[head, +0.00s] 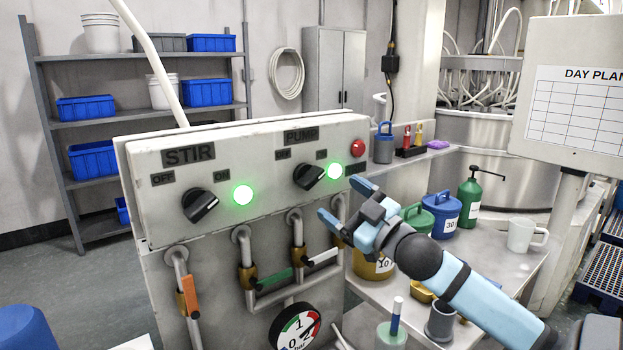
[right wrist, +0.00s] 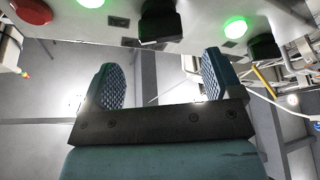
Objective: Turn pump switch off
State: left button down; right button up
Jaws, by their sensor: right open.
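The pump switch (head: 309,176) is a black knob under the PUMP label (head: 301,136). Its grip tilts up to the right, toward the ON label (head: 321,155). The green pump lamp (head: 335,171) beside it is lit. My right gripper (head: 342,199) is open and empty, in front of the panel, just right of and below the knob, apart from it. In the right wrist view, a black knob (right wrist: 160,22), apparently the pump switch, shows beyond and between the two open fingers (right wrist: 160,80). My left gripper is not in view.
The STIR knob (head: 201,206) and its lit green lamp (head: 242,193) are on the panel's left. A red button (head: 357,147) is at its right end. Pipes with valve handles (head: 323,257) are below. Containers and a white mug (head: 527,235) crowd the bench at right.

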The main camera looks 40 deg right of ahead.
aim_at(317, 182)
jog(key=x, duration=0.8)
jog(key=shift+w+a+p, duration=0.1)
jog(key=shift+p, duration=0.25)
jog(key=c, duration=0.9)
